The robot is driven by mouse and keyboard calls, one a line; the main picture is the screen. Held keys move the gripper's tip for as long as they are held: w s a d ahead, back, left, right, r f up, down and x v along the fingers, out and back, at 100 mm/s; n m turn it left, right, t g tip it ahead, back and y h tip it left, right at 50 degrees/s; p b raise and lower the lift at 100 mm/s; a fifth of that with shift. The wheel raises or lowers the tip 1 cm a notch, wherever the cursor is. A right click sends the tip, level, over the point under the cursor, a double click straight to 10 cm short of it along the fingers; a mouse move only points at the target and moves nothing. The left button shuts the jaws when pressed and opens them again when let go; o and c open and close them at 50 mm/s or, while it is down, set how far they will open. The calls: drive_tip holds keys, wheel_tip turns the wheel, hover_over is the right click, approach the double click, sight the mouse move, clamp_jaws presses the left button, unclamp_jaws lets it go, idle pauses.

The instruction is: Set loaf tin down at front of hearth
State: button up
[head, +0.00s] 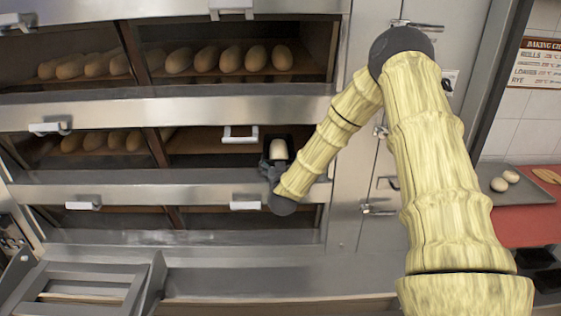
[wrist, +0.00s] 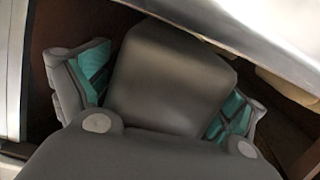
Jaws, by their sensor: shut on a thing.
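The loaf tin (head: 290,146) is dark, with a pale loaf (head: 278,149) in it. It is in the right opening of the middle oven deck, near its right end. My gripper (head: 272,169) is shut on the near end of the tin. In the wrist view, the teal finger pads (wrist: 90,72) are on both sides of a smooth dark grey block (wrist: 165,80), which looks like the tin's end. The brown hearth (head: 205,146) shows bare to the left of the tin. I cannot tell whether the tin's bottom touches the hearth.
Several loaves (head: 230,59) stand in the upper deck, and more (head: 102,141) in the middle deck's left part. A white handle (head: 240,134) is left of the tin. The steel front (head: 200,182) runs below the opening. A tray (head: 515,187) with dough is at right.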

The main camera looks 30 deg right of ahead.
drive_tip(key=shift+a+f, duration=0.1)
drive_tip(key=shift+f, duration=0.1)
drive_tip(key=shift+f, duration=0.1)
drive_tip(key=o, duration=0.9)
